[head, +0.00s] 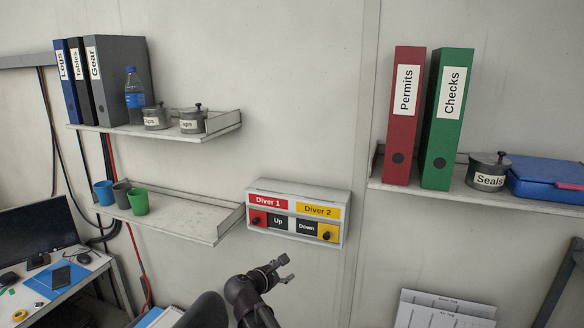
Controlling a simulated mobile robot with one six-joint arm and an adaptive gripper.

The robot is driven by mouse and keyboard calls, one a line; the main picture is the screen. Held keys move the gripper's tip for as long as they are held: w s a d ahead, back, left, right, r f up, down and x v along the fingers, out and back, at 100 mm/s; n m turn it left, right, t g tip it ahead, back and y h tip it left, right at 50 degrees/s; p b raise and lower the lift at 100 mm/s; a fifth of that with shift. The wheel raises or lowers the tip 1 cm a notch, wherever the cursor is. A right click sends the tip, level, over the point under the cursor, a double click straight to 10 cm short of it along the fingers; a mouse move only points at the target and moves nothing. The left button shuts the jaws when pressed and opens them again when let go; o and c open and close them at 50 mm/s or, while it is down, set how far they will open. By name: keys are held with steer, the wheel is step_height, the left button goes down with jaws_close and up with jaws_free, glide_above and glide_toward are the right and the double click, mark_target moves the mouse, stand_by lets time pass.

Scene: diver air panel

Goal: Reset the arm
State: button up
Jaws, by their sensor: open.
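My gripper (285,268) is at the lower middle of the head view, on my dark arm, which rises from the bottom edge. Its jaws are open and I see nothing between them. It is in front of and below the diver air panel (291,188), apart from it in the picture. The panel is a pale wall box with a red Diver 1 label and a yellow Diver 2 label. Below these are "Up" and "Down" labels, with a dark knob on a red plate at the left and one on a yellow plate at the right.
Shelves at the left hold binders (118,80), a blue bottle (134,94), lidded pots and cups (138,201). The right shelf (480,198) holds binders, a "Seals" pot (487,172) and a blue case (546,178). A desk (72,288) with a monitor stands lower left. Papers (443,310) show lower right.

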steer(key=s+d+f+m+g+y+b, duration=0.4)
steer(key=s+d+f+m, duration=0.4)
steer(key=d+f+m, duration=0.2)
steer(key=s+d+f+m+g+y+b, duration=0.4)
steer(key=s+d+f+m+g, duration=0.3)
steer(key=f+m, duration=0.6)
steer(key=s+d+b, duration=0.1)
steer(key=s+d, duration=0.1)
steer(key=d, duration=0.1)
steer(key=shift+s+g+b, duration=0.3)
steer(key=shift+b, duration=0.1)
